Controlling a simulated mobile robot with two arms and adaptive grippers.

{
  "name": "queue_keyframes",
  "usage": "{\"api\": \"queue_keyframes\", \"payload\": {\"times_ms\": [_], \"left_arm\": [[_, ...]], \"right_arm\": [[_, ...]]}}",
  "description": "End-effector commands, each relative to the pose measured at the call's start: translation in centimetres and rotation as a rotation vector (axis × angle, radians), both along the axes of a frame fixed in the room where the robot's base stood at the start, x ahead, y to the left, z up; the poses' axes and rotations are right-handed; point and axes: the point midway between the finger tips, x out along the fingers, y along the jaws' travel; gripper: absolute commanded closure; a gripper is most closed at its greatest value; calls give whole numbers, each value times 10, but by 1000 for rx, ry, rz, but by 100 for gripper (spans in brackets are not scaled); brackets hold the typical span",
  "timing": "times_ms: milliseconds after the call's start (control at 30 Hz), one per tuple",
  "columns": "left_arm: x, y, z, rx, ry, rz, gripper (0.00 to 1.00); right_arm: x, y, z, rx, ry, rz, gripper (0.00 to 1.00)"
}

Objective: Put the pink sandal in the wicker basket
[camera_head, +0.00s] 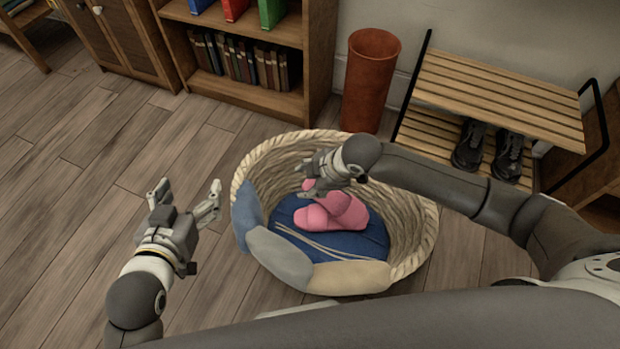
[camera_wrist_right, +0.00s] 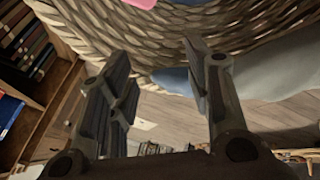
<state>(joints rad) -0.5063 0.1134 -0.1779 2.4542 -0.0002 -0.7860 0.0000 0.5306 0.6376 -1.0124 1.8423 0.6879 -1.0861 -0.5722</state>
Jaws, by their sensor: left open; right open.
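The pink sandal (camera_head: 337,212) lies inside the wicker basket (camera_head: 408,205), on a blue cloth in its bottom. The basket stands on the wooden floor. My right gripper (camera_head: 308,178) is open and empty, over the basket and above the sandal, hiding part of it. In the right wrist view, my right gripper (camera_wrist_right: 165,85) has its fingers apart with nothing between them; the basket's woven wall (camera_wrist_right: 130,40) and a pink edge of the sandal (camera_wrist_right: 140,3) show beyond. My left gripper (camera_head: 188,190) is open and empty, left of the basket over the floor.
Blue, grey and beige cushions (camera_head: 345,277) line the basket's near side. A terracotta bin (camera_head: 370,80) stands behind it. A slatted shoe rack (camera_head: 500,95) with black shoes (camera_head: 470,145) is at the right. A bookcase (camera_head: 250,96) is behind left. The left floor is clear.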

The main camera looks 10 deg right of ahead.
Motion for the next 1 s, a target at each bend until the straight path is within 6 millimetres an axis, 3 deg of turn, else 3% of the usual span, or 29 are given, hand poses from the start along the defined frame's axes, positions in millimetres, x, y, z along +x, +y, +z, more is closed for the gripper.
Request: {"api": "queue_keyframes", "payload": {"times_ms": [267, 700, 1000], "left_arm": [[0, 0, 0, 0, 0, 0, 22], [0, 0, 0, 0, 0, 0, 22], [0, 0, 0, 0, 0, 0, 22]], "right_arm": [[-3, -4, 9, -1, -1, -1, 54], [-33, -35, 84, -1, -2, 0, 54], [-42, -42, 104, 0, 0, 0, 54]]}}
